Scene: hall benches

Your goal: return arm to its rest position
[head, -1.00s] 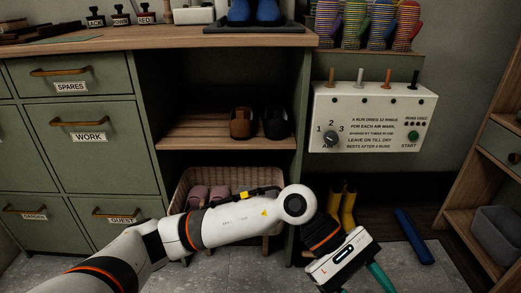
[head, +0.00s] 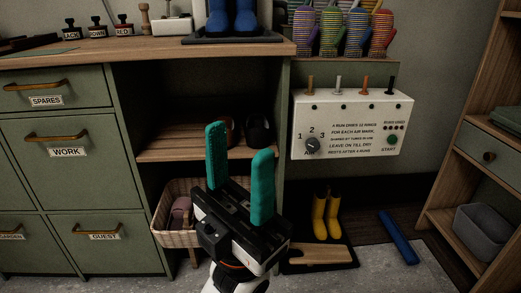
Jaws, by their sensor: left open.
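My left gripper (head: 240,142) stands in the lower middle of the head view with its two teal fingers pointing up. The fingers are wide apart, with nothing between them. It shows in front of the open shelf unit and covers part of the wicker basket (head: 171,240) and the shelf (head: 165,146). Most of my left arm is out of the picture below the gripper. My right gripper is not in view.
A green cabinet (head: 60,185) with drawers is at left, under a wooden worktop (head: 130,58). A white control box (head: 350,122) hangs at right above yellow boots (head: 326,214) on a dark tray (head: 345,266). A blue object (head: 398,237) lies beside them. A wooden shelf unit (head: 455,214) borders the right.

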